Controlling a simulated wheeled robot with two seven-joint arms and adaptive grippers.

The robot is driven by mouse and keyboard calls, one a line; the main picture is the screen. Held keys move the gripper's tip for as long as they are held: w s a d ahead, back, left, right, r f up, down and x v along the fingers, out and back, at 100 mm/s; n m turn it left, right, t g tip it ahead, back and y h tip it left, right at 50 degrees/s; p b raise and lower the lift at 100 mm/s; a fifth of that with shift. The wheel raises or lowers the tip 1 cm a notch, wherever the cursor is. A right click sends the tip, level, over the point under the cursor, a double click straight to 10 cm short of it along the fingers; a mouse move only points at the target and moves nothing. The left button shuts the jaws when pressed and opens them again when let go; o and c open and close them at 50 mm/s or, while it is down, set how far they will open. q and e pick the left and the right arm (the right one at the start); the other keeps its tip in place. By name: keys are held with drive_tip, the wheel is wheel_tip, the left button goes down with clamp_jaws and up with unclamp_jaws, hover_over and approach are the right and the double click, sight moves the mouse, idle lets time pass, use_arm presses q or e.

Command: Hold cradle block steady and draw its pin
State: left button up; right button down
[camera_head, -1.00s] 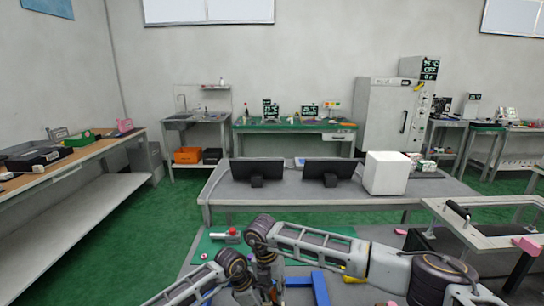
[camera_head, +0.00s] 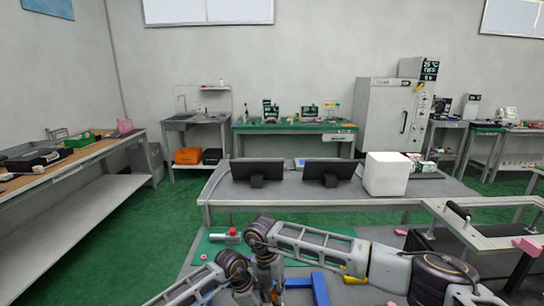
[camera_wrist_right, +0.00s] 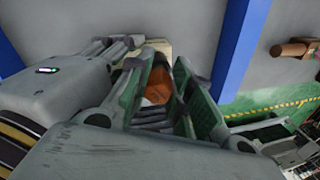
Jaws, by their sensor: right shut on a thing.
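In the right wrist view my right gripper (camera_wrist_right: 166,88) is shut on an orange-brown piece (camera_wrist_right: 157,88), which I take for the pin. Its two fingers stand on either side of it and hide much of it. A pale beige block (camera_wrist_right: 158,47), likely the cradle block, shows just beyond the fingers, mostly hidden. My left gripper (camera_wrist_right: 122,43) reaches in from the left beside the block; its grip on it is not clear. In the head view my right gripper (camera_head: 268,290) points down at the bottom edge, and the block and pin cannot be made out.
Blue bars (camera_wrist_right: 238,45) stand close to the right of my right gripper, and a brown peg-like piece (camera_wrist_right: 294,48) lies beyond them. In the head view a red-topped fixture (camera_head: 232,234) sits on a green mat (camera_head: 206,252). A desk with two monitors (camera_head: 258,172) stands behind.

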drive_tip(key=shift+r, duration=1.35)
idle(1.0)
